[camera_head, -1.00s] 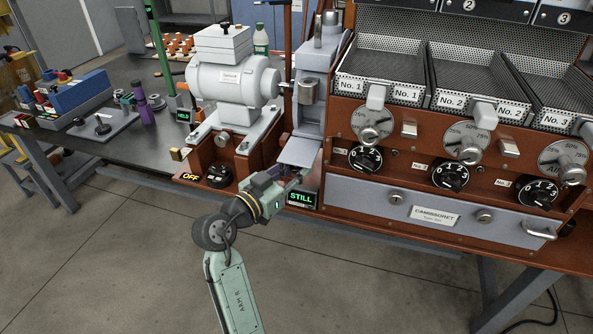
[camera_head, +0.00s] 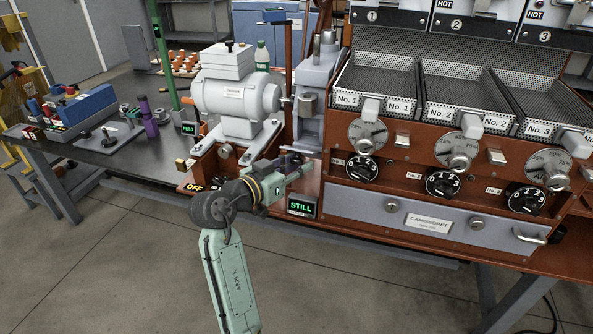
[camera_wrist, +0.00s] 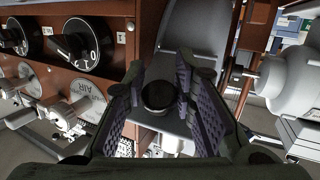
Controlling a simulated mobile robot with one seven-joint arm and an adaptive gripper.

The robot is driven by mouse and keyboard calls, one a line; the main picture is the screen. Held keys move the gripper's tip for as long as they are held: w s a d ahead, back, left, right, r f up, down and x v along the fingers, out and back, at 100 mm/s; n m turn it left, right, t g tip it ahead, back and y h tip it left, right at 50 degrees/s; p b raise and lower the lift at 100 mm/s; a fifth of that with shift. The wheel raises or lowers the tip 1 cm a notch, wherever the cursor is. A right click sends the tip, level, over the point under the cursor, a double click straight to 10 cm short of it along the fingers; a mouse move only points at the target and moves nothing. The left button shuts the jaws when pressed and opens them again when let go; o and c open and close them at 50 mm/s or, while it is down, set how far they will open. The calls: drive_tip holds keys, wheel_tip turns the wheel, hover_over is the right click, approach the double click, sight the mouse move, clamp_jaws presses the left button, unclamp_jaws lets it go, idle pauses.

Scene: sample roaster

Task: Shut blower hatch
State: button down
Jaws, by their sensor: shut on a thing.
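The grey blower housing (camera_head: 309,118) stands between the motor and the roaster trays. In the wrist view, a black round knob (camera_wrist: 158,95) on a pale grey hatch plate (camera_wrist: 168,124) sits between my fingers. My gripper (camera_head: 292,165) is at the foot of the housing, and it also shows in the wrist view (camera_wrist: 160,100), shut on the knob. The hatch is mostly hidden by my gripper in the head view; I cannot tell whether it is fully closed. A small display reading STILL (camera_head: 301,206) is just below and right of my gripper.
The grey motor (camera_head: 235,97) is left of the housing. The roaster front with black dials (camera_head: 361,168) and a grey drawer (camera_head: 395,208) is close on the right. Open floor is in front.

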drive_tip(key=r, duration=0.2)
drive_tip(key=w+r, duration=0.1)
drive_tip(key=r, duration=0.1)
drive_tip(key=shift+w+d+r, duration=0.1)
drive_tip(key=shift+w, duration=0.05)
drive_tip(key=shift+w+d+r+b, duration=0.15)
drive_tip(key=shift+w+r+b, duration=0.2)
drive_tip(key=shift+w+r, duration=0.1)
drive_tip(key=c, duration=1.7)
unclamp_jaws()
drive_tip(key=shift+s+d, duration=0.1)
drive_tip(key=shift+d, duration=0.25)
drive_tip(key=shift+o, duration=1.4)
drive_tip(key=shift+s+r, duration=0.15)
drive_tip(key=shift+o, duration=0.5)
drive_tip(key=shift+a, duration=0.1)
drive_tip(key=shift+a+f, duration=0.1)
drive_tip(key=shift+f, duration=0.15)
